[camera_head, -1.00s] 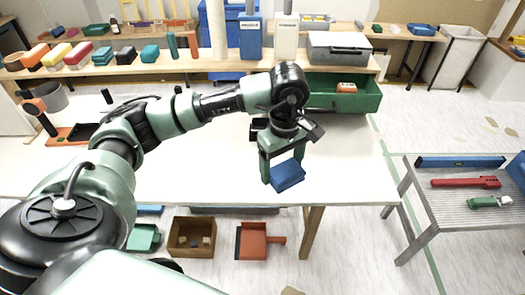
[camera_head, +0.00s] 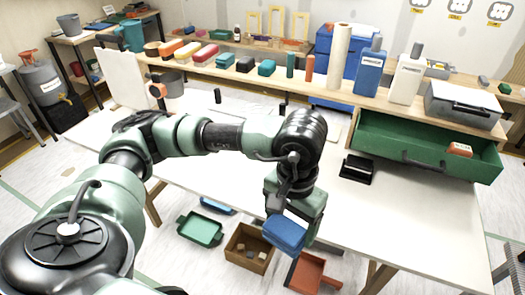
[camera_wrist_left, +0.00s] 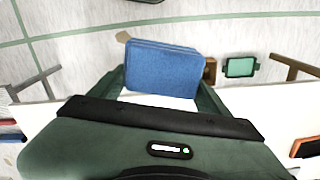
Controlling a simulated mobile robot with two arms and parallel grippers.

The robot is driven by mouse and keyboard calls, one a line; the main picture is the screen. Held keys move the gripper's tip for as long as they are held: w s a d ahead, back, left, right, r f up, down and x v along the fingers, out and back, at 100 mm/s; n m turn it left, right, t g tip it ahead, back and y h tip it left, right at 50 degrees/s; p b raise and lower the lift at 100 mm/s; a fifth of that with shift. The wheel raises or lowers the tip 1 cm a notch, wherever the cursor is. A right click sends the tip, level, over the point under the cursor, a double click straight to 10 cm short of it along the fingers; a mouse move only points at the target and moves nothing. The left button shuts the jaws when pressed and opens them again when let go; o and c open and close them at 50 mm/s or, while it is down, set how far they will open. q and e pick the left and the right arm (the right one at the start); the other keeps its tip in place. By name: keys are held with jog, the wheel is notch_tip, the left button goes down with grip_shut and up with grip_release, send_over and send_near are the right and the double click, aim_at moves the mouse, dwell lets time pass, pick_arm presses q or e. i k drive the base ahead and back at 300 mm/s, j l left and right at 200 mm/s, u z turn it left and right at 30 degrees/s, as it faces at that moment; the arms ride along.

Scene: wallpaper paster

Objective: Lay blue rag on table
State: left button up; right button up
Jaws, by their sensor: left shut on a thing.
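The blue rag (camera_head: 285,235) is a folded, flat pad. My left gripper (camera_head: 293,222) is shut on it and holds it up, tilted, at the front edge of the white table (camera_head: 400,225). In the left wrist view the rag (camera_wrist_left: 163,68) sits between the two green fingers, with floor showing behind its far side and white tabletop just below it. I cannot tell how high it is above the table. My right gripper is not in view.
An open green drawer (camera_head: 415,150) holds an orange item. A black object (camera_head: 358,168) lies on the table near it. A green tray (camera_head: 200,228), a brown box (camera_head: 250,248) and a red dustpan (camera_head: 315,273) are on the floor below. The tabletop's front right is bare.

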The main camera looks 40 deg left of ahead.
aim_at(412, 235)
jog(key=u, duration=0.4)
jog(key=i+l, duration=0.1)
jog(key=l, duration=0.3)
jog(key=i+l, duration=0.1)
jog(key=l, duration=0.35)
jog(key=i+l+u, duration=0.1)
jog(key=l, duration=0.3)
jog(key=i+l, duration=0.15)
jog(key=l, duration=0.25)
jog(key=i+l, duration=0.1)
jog(key=l, duration=0.35)
jog(key=u, duration=0.05)
